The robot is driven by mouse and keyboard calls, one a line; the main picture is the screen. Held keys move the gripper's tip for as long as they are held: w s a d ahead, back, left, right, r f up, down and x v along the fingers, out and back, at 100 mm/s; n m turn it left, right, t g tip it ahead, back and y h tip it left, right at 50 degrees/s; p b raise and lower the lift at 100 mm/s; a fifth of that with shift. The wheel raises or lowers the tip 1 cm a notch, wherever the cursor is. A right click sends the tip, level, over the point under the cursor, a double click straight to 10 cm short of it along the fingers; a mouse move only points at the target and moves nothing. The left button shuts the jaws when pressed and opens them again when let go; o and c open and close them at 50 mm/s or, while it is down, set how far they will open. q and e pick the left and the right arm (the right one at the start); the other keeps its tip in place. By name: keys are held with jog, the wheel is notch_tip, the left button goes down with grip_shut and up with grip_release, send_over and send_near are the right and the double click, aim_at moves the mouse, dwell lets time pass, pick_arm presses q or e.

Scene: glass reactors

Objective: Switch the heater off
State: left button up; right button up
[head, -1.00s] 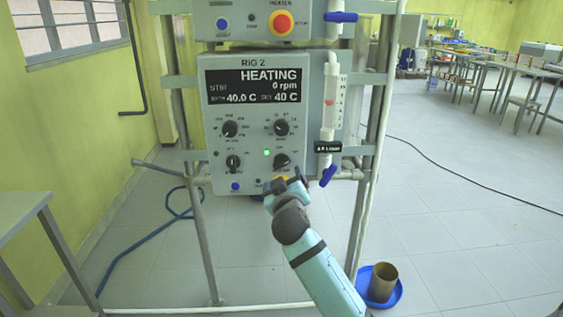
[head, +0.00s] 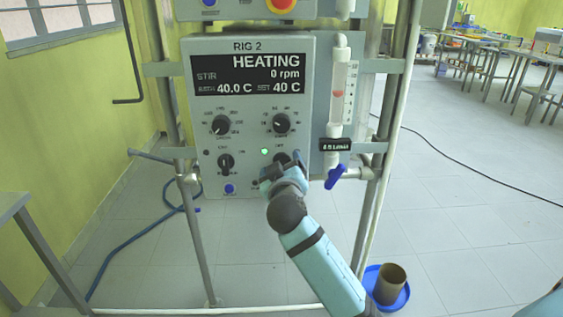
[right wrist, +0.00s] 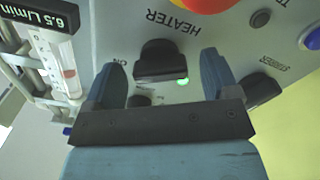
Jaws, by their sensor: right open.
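The grey RIG 2 control panel (head: 243,130) stands ahead, and its display (head: 248,75) reads HEATING, 0 rpm, 40.0 C and 40 C. The heater knob (right wrist: 160,62), a black rotary switch labelled HEATER, shows in the right wrist view. A green lamp beside it (right wrist: 183,80) is lit, also in the head view (head: 265,151). My right gripper (head: 282,165) is at the panel's lower right and mostly hides this knob there. In the right wrist view its open fingers (right wrist: 164,70) are on either side of the knob, with gaps visible. My left gripper is out of view.
Another black knob (head: 226,162) and a blue button (head: 229,188) are left of my gripper. A flow meter (head: 338,90) with a blue valve handle (head: 335,177) stands close on the right. A red button (right wrist: 205,3) shows in the right wrist view. Metal frame posts flank the panel.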

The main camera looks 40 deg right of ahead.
jog(key=shift+w+d, duration=0.1)
jog(key=shift+w, duration=0.15)
jog(key=c, duration=0.9)
